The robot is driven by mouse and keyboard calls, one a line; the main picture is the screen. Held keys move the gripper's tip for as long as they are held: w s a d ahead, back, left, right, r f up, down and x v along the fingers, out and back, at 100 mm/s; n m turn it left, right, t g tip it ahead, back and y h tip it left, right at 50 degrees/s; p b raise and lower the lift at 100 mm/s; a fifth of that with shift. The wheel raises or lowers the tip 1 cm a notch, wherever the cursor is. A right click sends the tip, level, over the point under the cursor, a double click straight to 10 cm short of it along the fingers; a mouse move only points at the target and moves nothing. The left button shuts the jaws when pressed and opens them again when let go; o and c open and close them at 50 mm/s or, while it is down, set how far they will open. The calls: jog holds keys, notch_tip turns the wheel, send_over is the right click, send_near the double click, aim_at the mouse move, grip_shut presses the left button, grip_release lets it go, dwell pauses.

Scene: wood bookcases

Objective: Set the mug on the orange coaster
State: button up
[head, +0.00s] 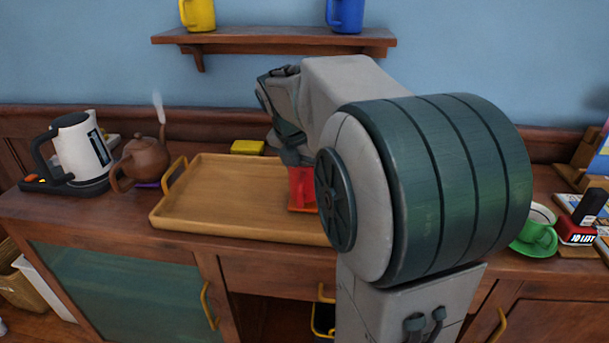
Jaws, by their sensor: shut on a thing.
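A red mug (301,187) is in the tray area, partly hidden behind my arm. My gripper (294,158) comes down on it from above and is shut on it; the fingertips are mostly hidden. A thin orange edge (299,210) shows right under the mug and looks like the orange coaster. Most of it is covered by the mug and my arm. I cannot tell whether the mug touches it or hangs just above.
A wooden tray (215,212) with raised rims lies on the counter. A white kettle (82,145) and brown teapot (142,162) stand left; a yellow block (248,147) lies behind. A green cup (538,238) is at right. A shelf (280,40) with yellow and blue mugs hangs above.

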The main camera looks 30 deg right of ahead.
jog(key=shift+f, duration=0.7)
jog(key=shift+f, duration=0.15)
jog(key=o, duration=1.2)
jog(key=p+v, duration=0.3)
jog(key=v, duration=0.9)
